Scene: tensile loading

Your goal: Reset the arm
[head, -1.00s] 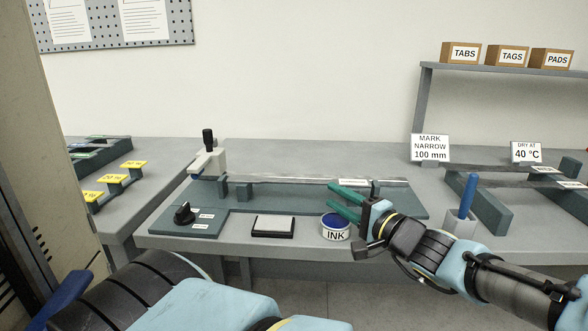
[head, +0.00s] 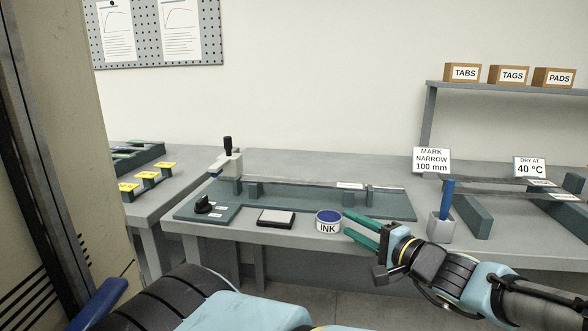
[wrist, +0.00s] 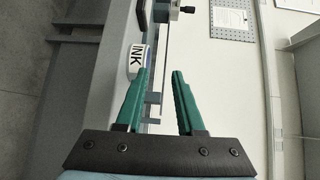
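My gripper (head: 362,231) has green fingers and sits at the front edge of the bench in the head view, just right of the ink tin (head: 328,222). In the wrist view my gripper (wrist: 158,98) has its two fingers spread apart with nothing between them. The ink tin (wrist: 137,58) shows there beyond the left finger. My arm reaches in from the lower right of the head view.
A marking fixture (head: 290,200) with a strip across its posts lies on the bench behind the gripper. A dark pad (head: 276,218) lies left of the tin. A grey holder with a blue-handled tool (head: 447,203) stands close on the right. A tall cabinet (head: 65,130) is at left.

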